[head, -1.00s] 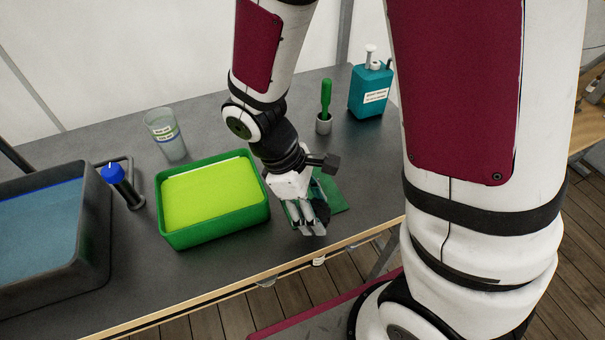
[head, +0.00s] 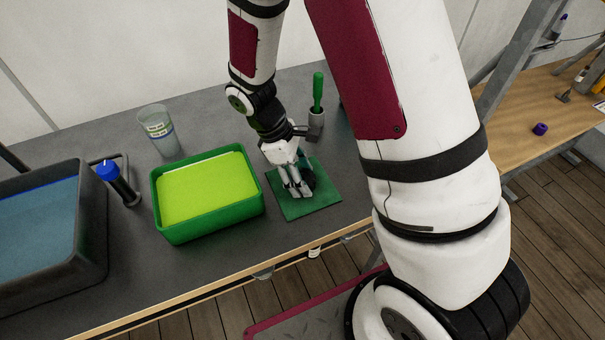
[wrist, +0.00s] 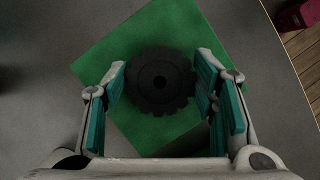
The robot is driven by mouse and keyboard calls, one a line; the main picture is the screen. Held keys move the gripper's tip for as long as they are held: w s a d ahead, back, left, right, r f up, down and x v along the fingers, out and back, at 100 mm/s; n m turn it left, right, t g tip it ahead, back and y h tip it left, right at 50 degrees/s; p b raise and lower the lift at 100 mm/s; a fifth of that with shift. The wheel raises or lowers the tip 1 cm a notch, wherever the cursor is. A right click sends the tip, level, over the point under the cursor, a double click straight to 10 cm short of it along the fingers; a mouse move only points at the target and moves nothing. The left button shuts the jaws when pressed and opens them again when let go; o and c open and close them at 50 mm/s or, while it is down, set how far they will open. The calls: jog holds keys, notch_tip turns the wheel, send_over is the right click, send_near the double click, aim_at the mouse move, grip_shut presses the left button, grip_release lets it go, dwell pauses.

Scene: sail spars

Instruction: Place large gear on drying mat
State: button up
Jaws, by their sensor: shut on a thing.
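The large gear (wrist: 160,81) is a dark toothed disc with a centre hole, between my fingers in the wrist view. It also shows as a dark shape (head: 308,179) by my fingertips in the head view. My gripper (wrist: 163,88) is shut on the gear and points down over the mat; in the head view it is at the mat's middle (head: 299,188). The drying mat (wrist: 150,42) is a green square below the gear, also in the head view (head: 306,208). I cannot tell whether the gear touches the mat.
A green tub (head: 172,233) with yellow-green contents stands left of the mat. Further left are a blue-capped bottle (head: 122,187) and a grey basin (head: 95,240) of bluish liquid. A clear cup (head: 158,132) and a green-handled tool (head: 318,92) in a holder (head: 316,118) stand behind.

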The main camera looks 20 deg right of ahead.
jog(key=shift+f, duration=0.1)
jog(key=o, duration=1.3)
jog(key=b+v, duration=0.1)
jog(key=v, duration=1)
jog(key=shift+s+d+r+m+t+y, duration=0.65)
jog(key=shift+s+r+m+t, duration=0.95)
jog(key=shift+s+r, duration=1.25)
jog(key=shift+s+d+r+m+t+y, duration=0.6)
jog(key=shift+s+r+m+t, duration=0.45)
jog(key=shift+s+r+m, duration=1.35)
jog(key=shift+s+d+r+m+t+y, duration=0.6)
jog(key=shift+s+r+m+t, duration=0.8)
jog(key=shift+s+r, duration=1.8)
jog(key=shift+w+r, duration=0.35)
jog(key=shift+w, duration=0.1)
